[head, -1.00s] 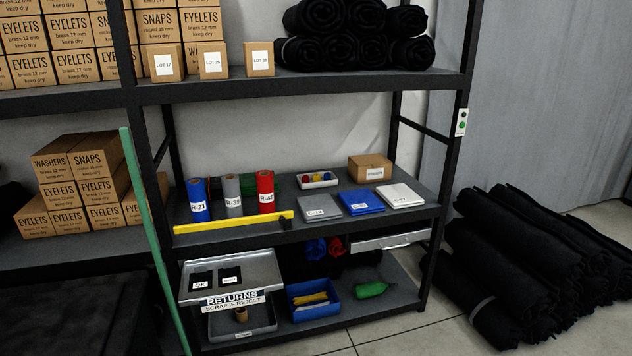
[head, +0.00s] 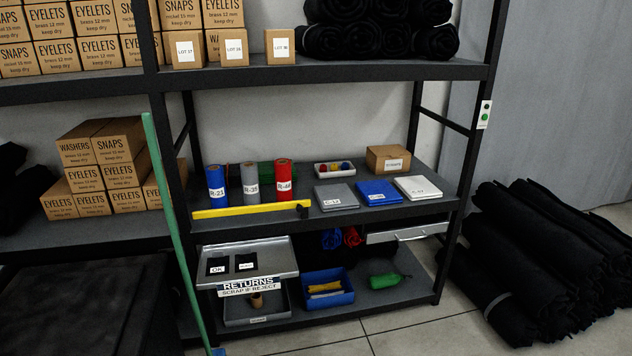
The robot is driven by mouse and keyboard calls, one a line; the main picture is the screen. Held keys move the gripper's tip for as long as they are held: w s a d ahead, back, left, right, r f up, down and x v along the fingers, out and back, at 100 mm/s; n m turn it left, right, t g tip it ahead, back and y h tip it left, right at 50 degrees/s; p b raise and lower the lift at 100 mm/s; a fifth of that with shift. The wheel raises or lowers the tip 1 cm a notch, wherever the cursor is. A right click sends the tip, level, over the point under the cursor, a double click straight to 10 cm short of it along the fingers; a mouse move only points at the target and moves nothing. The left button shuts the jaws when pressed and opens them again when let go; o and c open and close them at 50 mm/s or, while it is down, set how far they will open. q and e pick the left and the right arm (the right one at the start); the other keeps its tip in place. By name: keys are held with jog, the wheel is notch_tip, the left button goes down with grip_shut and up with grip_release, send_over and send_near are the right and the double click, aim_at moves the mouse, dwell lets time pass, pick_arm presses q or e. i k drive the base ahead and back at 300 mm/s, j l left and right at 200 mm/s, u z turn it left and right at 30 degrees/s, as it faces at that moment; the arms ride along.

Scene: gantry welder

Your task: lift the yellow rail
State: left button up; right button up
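The yellow rail (head: 245,210) is a long thin bar along the front edge of the middle shelf, with a black piece at its right end. It lies in front of the blue (head: 216,184), grey (head: 249,183) and red (head: 283,181) rolls. Neither of my grippers shows in the head view.
Grey, blue and white flat packs (head: 378,191) lie right of the rail. A green pole (head: 171,225) leans before the left shelf post. Below are a RETURNS tray (head: 275,262) and a blue bin (head: 328,292). Black rolls (head: 540,255) lie on the floor at right.

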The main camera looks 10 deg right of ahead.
aim_at(299, 204)
jog(key=i+l, duration=0.75)
jog(key=l, duration=0.25)
jog(key=i+l, duration=0.4)
jog(key=l+u, duration=0.05)
jog(key=l, duration=0.05)
